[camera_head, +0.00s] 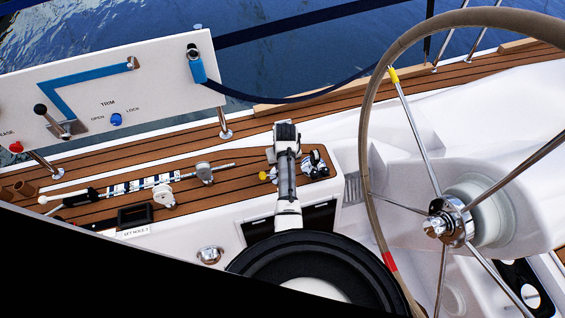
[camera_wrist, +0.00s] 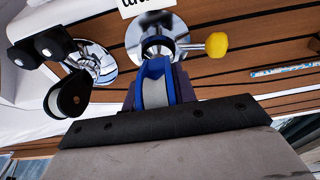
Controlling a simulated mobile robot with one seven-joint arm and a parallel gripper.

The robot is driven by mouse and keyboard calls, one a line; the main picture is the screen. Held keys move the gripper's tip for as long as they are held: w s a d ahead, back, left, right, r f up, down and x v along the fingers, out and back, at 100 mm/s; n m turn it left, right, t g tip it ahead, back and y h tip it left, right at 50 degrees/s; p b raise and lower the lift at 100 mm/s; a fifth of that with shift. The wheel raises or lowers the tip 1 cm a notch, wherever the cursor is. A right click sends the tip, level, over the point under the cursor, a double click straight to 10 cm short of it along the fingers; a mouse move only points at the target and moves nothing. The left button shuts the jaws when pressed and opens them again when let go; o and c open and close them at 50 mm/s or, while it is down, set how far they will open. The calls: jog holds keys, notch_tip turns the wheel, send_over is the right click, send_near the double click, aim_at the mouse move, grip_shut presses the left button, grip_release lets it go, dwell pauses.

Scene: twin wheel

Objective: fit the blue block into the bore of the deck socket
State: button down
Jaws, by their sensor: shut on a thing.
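The blue block (camera_wrist: 154,92), a blue frame around a pale wheel, is between the fingers of my gripper (camera_wrist: 157,94) in the wrist view. My gripper is shut on it. The deck socket (camera_wrist: 146,30) is a round chrome fitting with a dark bore, just above the block in that view, with a yellow knob (camera_wrist: 215,44) on its side. The block's far end overlaps the near side of the socket in the picture; I cannot tell whether they touch. In the head view my arm hides the block and the socket; the yellow knob shows (camera_head: 263,176).
A black pulley fitting (camera_wrist: 68,96) on a chrome base stands close beside the socket. The steering wheel (camera_head: 369,150) rises to the right of my arm.

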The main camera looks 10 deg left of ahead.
jog(key=shift+f, duration=0.15)
jog(key=c, duration=1)
grip_release()
jog(key=shift+c, duration=0.2)
jog(key=r, duration=0.4)
jog(key=s+r+b, duration=0.1)
jog(key=r, duration=0.4)
jog(key=d+r, duration=0.1)
jog(key=r, duration=0.3)
jog(key=shift+s+r+b, duration=0.3)
jog(key=shift+s+b, duration=0.05)
jog(key=shift+s, duration=0.05)
